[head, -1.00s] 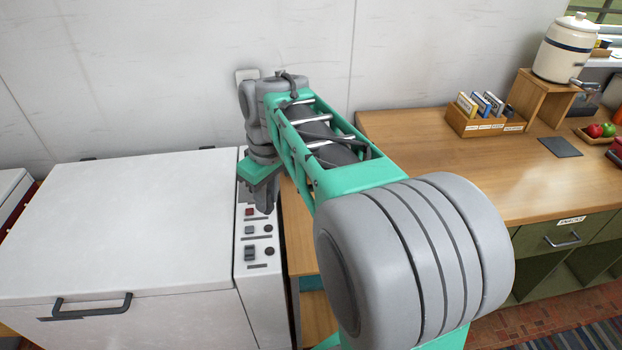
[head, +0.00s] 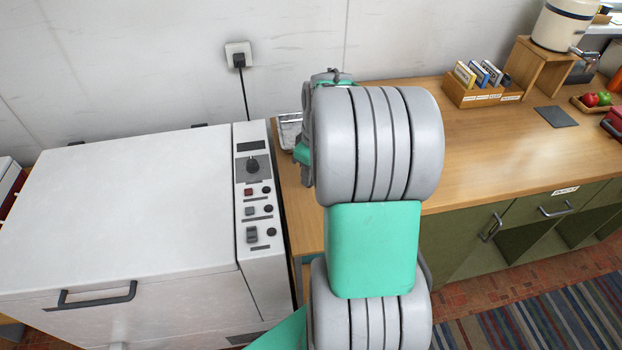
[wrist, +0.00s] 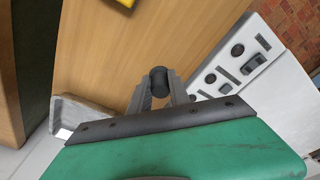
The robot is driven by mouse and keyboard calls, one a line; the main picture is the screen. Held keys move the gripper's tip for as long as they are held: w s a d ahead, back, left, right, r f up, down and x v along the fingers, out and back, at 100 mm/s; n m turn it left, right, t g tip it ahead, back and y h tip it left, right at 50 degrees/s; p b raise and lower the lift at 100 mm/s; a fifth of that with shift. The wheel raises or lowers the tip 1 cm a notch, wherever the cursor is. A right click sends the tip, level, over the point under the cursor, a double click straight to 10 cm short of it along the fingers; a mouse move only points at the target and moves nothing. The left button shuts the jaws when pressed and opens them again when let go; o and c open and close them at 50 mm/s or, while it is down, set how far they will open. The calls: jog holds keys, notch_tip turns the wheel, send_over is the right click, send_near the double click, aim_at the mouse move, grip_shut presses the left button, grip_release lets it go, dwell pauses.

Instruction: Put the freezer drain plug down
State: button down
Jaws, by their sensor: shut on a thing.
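The freezer drain plug (wrist: 159,81) shows in the wrist view as a small dark cylinder between the fingers of my gripper (wrist: 160,88). My gripper is shut on it and holds it above the wooden counter (wrist: 105,60), near the counter's edge by the freezer's control panel. In the head view my arm hides the gripper and the plug. The white chest freezer (head: 120,210) stands at the left with its lid shut.
A metal tray (head: 290,131) lies at the counter's left end; it also shows in the wrist view (wrist: 80,113). The control panel (head: 254,190) borders the counter. A wooden box of packets (head: 478,92) and a dark mat (head: 556,117) are further right. The counter between is clear.

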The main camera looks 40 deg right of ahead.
jog(key=shift+d+f, duration=0.1)
jog(key=shift+f, duration=1.75)
jog(key=c, duration=1.2)
grip_release()
jog(key=shift+p, duration=0.3)
jog(key=shift+r, duration=0.5)
notch_tip(320, 180, up, 11)
jog(key=s+b, duration=0.1)
jog(key=b, duration=0.1)
jog(key=s+a+m+t, duration=0.1)
jog(key=s+a, duration=0.2)
jog(key=a, duration=0.7)
jog(key=s+a+m+t, duration=0.1)
jog(key=s+a, duration=0.3)
jog(key=a, duration=0.7)
jog(key=shift+s+a+f+m, duration=0.2)
jog(key=shift+f+m, duration=0.2)
jog(key=shift+m, duration=0.4)
jog(key=shift+d, duration=0.1)
